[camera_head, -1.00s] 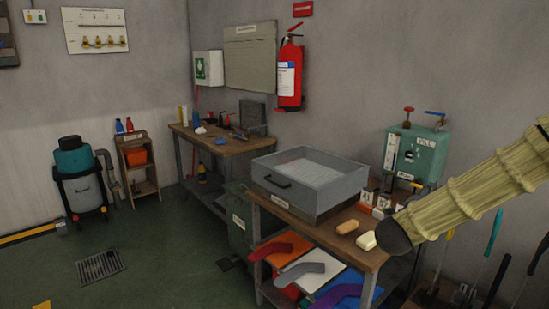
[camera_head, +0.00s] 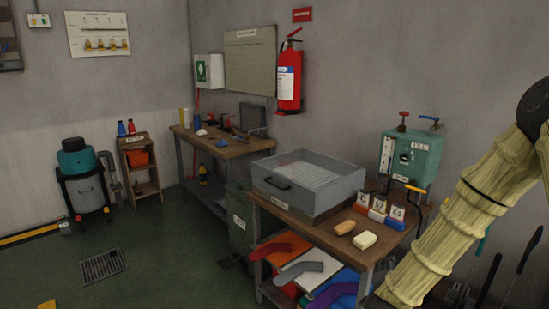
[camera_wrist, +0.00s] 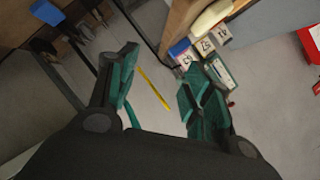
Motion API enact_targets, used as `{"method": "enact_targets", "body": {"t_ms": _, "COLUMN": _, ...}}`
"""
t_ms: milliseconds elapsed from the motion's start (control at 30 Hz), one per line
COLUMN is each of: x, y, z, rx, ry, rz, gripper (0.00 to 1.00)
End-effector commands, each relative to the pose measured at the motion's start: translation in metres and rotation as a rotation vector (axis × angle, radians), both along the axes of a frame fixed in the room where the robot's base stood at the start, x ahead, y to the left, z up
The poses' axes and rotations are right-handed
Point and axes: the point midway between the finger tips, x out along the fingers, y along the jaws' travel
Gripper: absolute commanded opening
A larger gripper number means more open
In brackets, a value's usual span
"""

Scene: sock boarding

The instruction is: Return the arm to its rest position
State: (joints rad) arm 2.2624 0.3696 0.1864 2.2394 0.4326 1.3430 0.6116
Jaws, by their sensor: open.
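My gripper (camera_wrist: 158,95) shows in the wrist view with its two green-padded fingers spread wide apart and nothing between them. In the head view my arm, in a pale ribbed sleeve, rises at the right edge, and the gripper itself is out of that picture. In the wrist view the fingers are over grey floor and wall, beside the workbench end.
Colored sock shapes (camera_head: 299,270) lie on the shelf below.

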Motion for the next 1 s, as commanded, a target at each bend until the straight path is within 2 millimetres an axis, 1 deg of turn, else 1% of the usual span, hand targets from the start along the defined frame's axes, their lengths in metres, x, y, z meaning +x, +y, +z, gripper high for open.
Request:
{"method": "enact_targets", "body": {"t_ms": 33, "x": -0.014, "y": 0.012, "z": -0.023, "rx": -0.028, "ry": 0.082, "rz": 0.060, "gripper": 0.50}}
{"method": "enact_targets", "body": {"t_ms": 67, "x": -0.022, "y": 0.017, "z": -0.038, "rx": -0.044, "ry": 0.129, "rz": 0.096, "gripper": 0.50}}
{"method": "enact_targets", "body": {"t_ms": 100, "x": -0.033, "y": 0.025, "z": -0.056, "rx": -0.066, "ry": 0.190, "rz": 0.146, "gripper": 0.50}}
{"method": "enact_targets", "body": {"t_ms": 167, "x": -0.052, "y": 0.037, "z": -0.083, "rx": -0.095, "ry": 0.282, "rz": 0.221, "gripper": 0.50}}
{"method": "enact_targets", "body": {"t_ms": 200, "x": -0.067, "y": 0.044, "z": -0.100, "rx": -0.114, "ry": 0.342, "rz": 0.270, "gripper": 0.50}}
{"method": "enact_targets", "body": {"t_ms": 267, "x": -0.089, "y": 0.054, "z": -0.124, "rx": -0.141, "ry": 0.432, "rz": 0.346, "gripper": 0.50}}
{"method": "enact_targets", "body": {"t_ms": 300, "x": -0.106, "y": 0.060, "z": -0.140, "rx": -0.157, "ry": 0.490, "rz": 0.397, "gripper": 0.50}}
{"method": "enact_targets", "body": {"t_ms": 367, "x": -0.131, "y": 0.069, "z": -0.161, "rx": -0.182, "ry": 0.577, "rz": 0.475, "gripper": 0.50}}
{"method": "enact_targets", "body": {"t_ms": 400, "x": -0.150, "y": 0.074, "z": -0.175, "rx": -0.196, "ry": 0.633, "rz": 0.527, "gripper": 0.50}}
{"method": "enact_targets", "body": {"t_ms": 467, "x": -0.178, "y": 0.082, "z": -0.193, "rx": -0.216, "ry": 0.717, "rz": 0.608, "gripper": 0.50}}
{"method": "enact_targets", "body": {"t_ms": 500, "x": -0.198, "y": 0.086, "z": -0.204, "rx": -0.228, "ry": 0.771, "rz": 0.660, "gripper": 0.50}}
{"method": "enact_targets", "body": {"t_ms": 567, "x": -0.229, "y": 0.092, "z": -0.219, "rx": -0.246, "ry": 0.852, "rz": 0.742, "gripper": 0.50}}
{"method": "enact_targets", "body": {"t_ms": 600, "x": -0.250, "y": 0.096, "z": -0.228, "rx": -0.255, "ry": 0.906, "rz": 0.797, "gripper": 0.50}}
{"method": "enact_targets", "body": {"t_ms": 667, "x": -0.282, "y": 0.101, "z": -0.239, "rx": -0.267, "ry": 0.982, "rz": 0.881, "gripper": 0.50}}
{"method": "enact_targets", "body": {"t_ms": 700, "x": -0.303, "y": 0.102, "z": -0.245, "rx": -0.274, "ry": 1.031, "rz": 0.935, "gripper": 0.50}}
{"method": "enact_targets", "body": {"t_ms": 800, "x": -0.351, "y": 0.107, "z": -0.256, "rx": -0.285, "ry": 1.137, "rz": 1.061, "gripper": 0.50}}
{"method": "enact_targets", "body": {"t_ms": 900, "x": -0.388, "y": 0.109, "z": -0.261, "rx": -0.289, "ry": 1.215, "rz": 1.159, "gripper": 0.50}}
{"method": "enact_targets", "body": {"t_ms": 1000, "x": -0.411, "y": 0.109, "z": -0.263, "rx": -0.291, "ry": 1.263, "rz": 1.221, "gripper": 0.50}}
